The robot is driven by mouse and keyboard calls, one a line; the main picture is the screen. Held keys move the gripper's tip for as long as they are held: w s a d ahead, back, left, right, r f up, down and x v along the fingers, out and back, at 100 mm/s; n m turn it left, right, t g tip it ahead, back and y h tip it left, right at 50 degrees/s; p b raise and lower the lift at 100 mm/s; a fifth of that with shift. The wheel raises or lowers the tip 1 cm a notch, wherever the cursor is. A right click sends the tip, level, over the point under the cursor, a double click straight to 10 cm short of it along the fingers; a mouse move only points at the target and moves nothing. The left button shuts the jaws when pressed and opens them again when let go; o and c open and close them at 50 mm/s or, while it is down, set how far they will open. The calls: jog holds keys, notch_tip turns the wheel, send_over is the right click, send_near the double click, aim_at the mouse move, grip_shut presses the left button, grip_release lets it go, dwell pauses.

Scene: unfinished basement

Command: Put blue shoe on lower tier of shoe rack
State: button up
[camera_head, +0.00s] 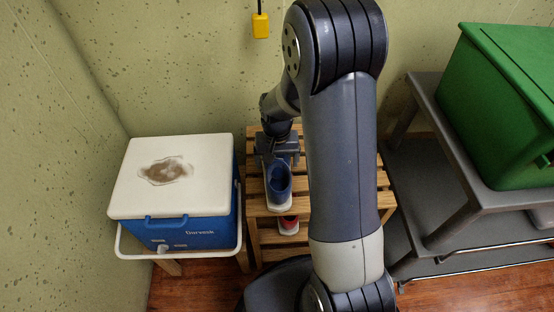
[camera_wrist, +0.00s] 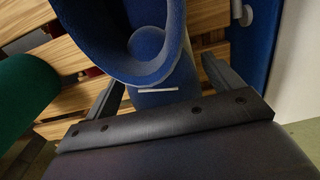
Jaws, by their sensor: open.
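The blue shoe (camera_head: 279,185) rests on the wooden shoe rack (camera_head: 258,205), its pale sole showing at the near end. It appears to be on the upper tier. My gripper (camera_head: 278,150) is over the far part of the shoe. In the wrist view the blue shoe (camera_wrist: 150,45) lies between the two spread fingers of my gripper (camera_wrist: 160,85); the fingers look open, and I cannot tell whether either touches it. A red and white shoe (camera_head: 289,226) shows lower down on the rack. My arm hides the rack's right middle part.
A blue cooler with a white lid (camera_head: 135,190) stands close left of the rack. A grey shelf (camera_head: 436,145) with a green bin (camera_head: 505,95) stands to the right. A rounded green thing (camera_wrist: 25,95) shows beside the shoe in the wrist view. The wall is behind.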

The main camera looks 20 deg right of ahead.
notch_tip(320, 180, up, 12)
jog(key=p, duration=0.2)
jog(key=shift+p, duration=0.3)
notch_tip(320, 180, down, 12)
jog(key=b, duration=0.3)
jog(key=shift+f, duration=0.15)
notch_tip(320, 180, up, 2)
jog(key=shift+r+p, duration=0.1)
jog(key=shift+p, duration=0.3)
jog(key=shift+r, duration=0.75)
